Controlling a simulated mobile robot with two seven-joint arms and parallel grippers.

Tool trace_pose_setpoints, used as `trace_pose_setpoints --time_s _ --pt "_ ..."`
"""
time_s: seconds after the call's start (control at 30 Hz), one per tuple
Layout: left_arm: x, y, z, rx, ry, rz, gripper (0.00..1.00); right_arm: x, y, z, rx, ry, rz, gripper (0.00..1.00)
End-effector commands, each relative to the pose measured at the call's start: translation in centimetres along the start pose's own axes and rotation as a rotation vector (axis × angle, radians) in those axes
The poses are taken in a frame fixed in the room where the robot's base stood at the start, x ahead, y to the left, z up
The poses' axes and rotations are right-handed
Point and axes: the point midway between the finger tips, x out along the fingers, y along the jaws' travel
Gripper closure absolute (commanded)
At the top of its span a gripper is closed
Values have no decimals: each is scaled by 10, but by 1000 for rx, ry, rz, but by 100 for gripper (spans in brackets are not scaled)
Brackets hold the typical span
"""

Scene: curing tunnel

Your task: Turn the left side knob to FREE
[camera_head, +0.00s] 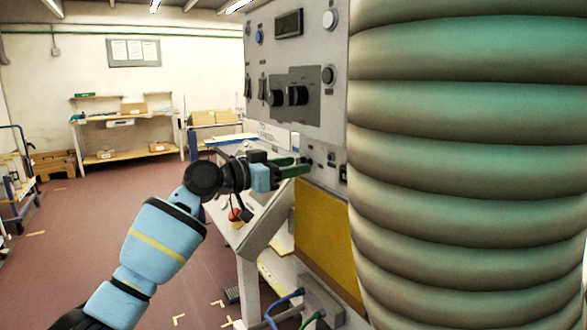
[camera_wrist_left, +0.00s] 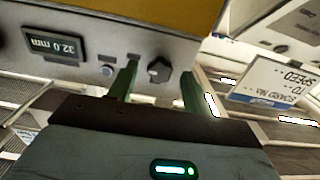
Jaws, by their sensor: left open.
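A dark side knob (camera_wrist_left: 159,69) sits on a grey panel in the left wrist view. It lies between the two green fingers of my left gripper (camera_wrist_left: 158,78), which is open. I cannot tell whether the fingers reach around the knob or stop short of it; no contact shows. In the head view my left gripper (camera_head: 300,168) is at the lower side face of the grey machine (camera_head: 310,130), and its knob is not clear there. The knob's FREE marking is not readable. My right gripper is out of view.
A large ribbed duct (camera_head: 465,170) fills the right of the head view, close to the machine. A yellow panel (camera_head: 325,240) lies below my left gripper. A display reading 32.0 mm (camera_wrist_left: 54,46) and a round button (camera_wrist_left: 107,70) are beside the knob. Floor at left is open.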

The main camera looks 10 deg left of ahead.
Motion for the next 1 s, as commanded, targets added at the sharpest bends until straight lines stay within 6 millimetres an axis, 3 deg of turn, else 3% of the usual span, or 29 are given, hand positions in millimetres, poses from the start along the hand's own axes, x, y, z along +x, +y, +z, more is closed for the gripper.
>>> trace_pose_setpoints --time_s 0.43,0.77,1.0 --pt "9 0 -1 0 1 -1 52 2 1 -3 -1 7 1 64" --pt "9 0 -1 0 1 -1 95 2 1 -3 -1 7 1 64" --pt "9 0 -1 -18 0 0 95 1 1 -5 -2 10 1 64"
